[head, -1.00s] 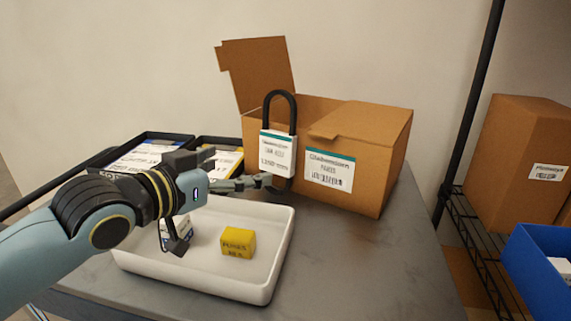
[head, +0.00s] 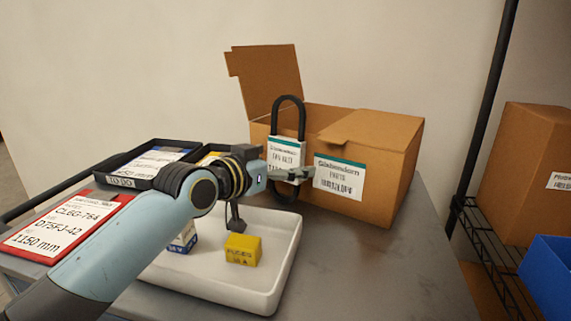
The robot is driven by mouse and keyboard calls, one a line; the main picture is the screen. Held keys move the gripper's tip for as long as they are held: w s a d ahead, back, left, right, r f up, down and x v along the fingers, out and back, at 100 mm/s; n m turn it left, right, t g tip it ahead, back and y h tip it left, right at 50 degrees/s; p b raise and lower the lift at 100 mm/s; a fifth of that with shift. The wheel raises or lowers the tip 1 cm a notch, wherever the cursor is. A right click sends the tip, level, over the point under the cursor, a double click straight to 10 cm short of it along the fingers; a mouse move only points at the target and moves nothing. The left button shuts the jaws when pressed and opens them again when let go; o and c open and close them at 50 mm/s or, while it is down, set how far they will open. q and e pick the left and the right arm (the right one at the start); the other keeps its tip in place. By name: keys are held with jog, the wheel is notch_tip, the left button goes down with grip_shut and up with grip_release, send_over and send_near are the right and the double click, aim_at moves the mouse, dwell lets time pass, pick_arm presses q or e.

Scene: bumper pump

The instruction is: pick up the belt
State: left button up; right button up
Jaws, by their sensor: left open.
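The belt (head: 289,103) is a black loop with a white and teal paper sleeve (head: 286,151) around its middle. It stands upright against the front of the open cardboard box, and the bottom of the loop shows below my fingers. My left gripper (head: 300,174) is open, with its fingers pointing right across the lower part of the sleeve. The fingers hide part of the sleeve's text. I cannot tell whether they touch the belt. My right gripper is not in view.
The cardboard box (head: 385,165) stands behind the belt. A white tray (head: 283,262) below my arm holds a yellow box (head: 243,249) and a blue and white box (head: 184,238). Black document trays (head: 122,182) and a red-framed card (head: 65,225) lie left. The table's right side is clear.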

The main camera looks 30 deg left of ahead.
pick_arm(q)
jog(key=shift+s, duration=0.1)
jog(key=shift+c, duration=0.4)
jog(key=c, duration=1.4)
jog(key=shift+r, duration=0.1)
jog(key=shift+r, duration=0.25)
notch_tip(320, 180, up, 17)
jog(key=p, duration=0.2)
jog(key=shift+r+p, duration=0.2)
jog(key=shift+p, duration=0.15)
